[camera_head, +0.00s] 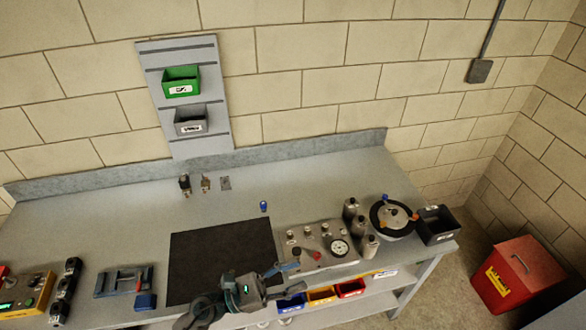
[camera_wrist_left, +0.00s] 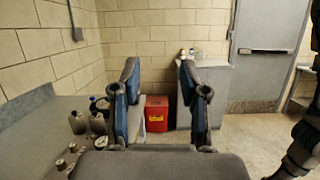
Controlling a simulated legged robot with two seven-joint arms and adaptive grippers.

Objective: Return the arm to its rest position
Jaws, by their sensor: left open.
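My left gripper (camera_head: 287,278) is over the front edge of the bench, between the black mat and the gauge panel. Its forearm comes in from the bottom of the head view. In the left wrist view the two blue-grey fingers (camera_wrist_left: 158,85) stand apart with nothing between them, so the gripper is open and empty. Beyond them are the wall and a red bin. My right gripper is in neither view.
The grey bench (camera_head: 110,215) carries a black mat (camera_head: 215,255), a gauge panel (camera_head: 318,243), several metal cylinders and a round dial device (camera_head: 393,217). Colored bins (camera_head: 320,295) sit below its front edge. A red bin (camera_head: 515,275) stands on the floor at right.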

